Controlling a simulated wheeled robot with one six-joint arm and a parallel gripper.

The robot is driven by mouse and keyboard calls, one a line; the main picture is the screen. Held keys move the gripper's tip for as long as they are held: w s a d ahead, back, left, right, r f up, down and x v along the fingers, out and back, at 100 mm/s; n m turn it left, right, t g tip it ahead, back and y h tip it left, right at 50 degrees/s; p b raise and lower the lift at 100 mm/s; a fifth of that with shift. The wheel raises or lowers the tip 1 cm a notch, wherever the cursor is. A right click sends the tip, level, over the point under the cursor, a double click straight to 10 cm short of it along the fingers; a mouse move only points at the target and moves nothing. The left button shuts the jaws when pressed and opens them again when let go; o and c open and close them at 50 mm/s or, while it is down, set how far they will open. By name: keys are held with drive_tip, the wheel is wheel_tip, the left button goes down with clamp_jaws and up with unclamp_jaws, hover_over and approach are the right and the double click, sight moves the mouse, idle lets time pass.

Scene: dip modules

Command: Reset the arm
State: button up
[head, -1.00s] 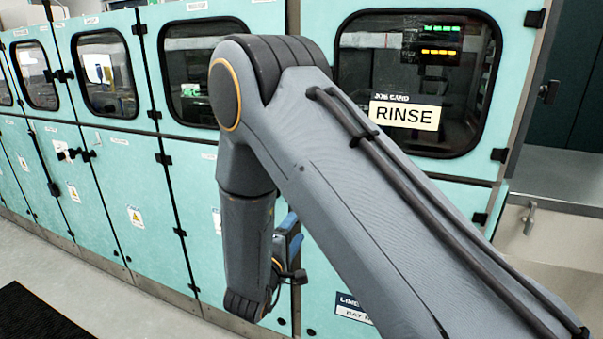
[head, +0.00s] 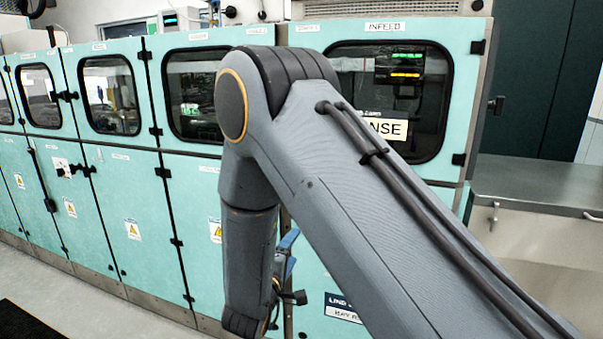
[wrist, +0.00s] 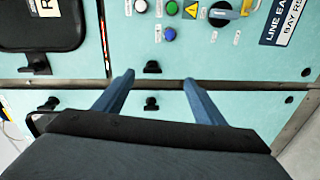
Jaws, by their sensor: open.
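My arm is bent in front of the teal machine line in the head view, with its wrist hanging down. My gripper (wrist: 158,92) shows in the wrist view as two blue fingers spread well apart with nothing between them. The fingers point toward the teal panels, where a control panel with round buttons (wrist: 168,34) and a rotary switch (wrist: 222,14) lies beyond them. I cannot tell the distance to the panel. In the head view the gripper is mostly hidden behind my wrist.
Teal cabinets (head: 110,205) with dark windows run across the view. A window under an INFEED label (head: 385,26) bears a card (head: 392,128), partly covered by my arm. A grey counter (head: 535,185) stands at the right. Floor (head: 60,295) is clear at the lower left, beside a black mat (head: 22,325).

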drive_tip(key=s+d+m+g+y, duration=0.2)
drive_tip(key=d+m+g+y, duration=0.3)
drive_tip(key=d+m+g, duration=0.15)
drive_tip(key=s+d+m+g, duration=0.2)
drive_tip(key=s+d, duration=0.3)
drive_tip(key=s, duration=0.3)
drive_tip(key=s+d+r+m+g, duration=0.1)
drive_tip(key=s+d+g, duration=0.3)
drive_tip(key=s, duration=0.5)
drive_tip(key=s+d+m+g, duration=0.3)
drive_tip(key=s+d, duration=0.3)
drive_tip(key=s, duration=0.2)
drive_tip(key=shift+s+d+r+m, duration=0.2)
drive_tip(key=shift+d+m, duration=0.1)
drive_tip(key=shift+m, duration=0.05)
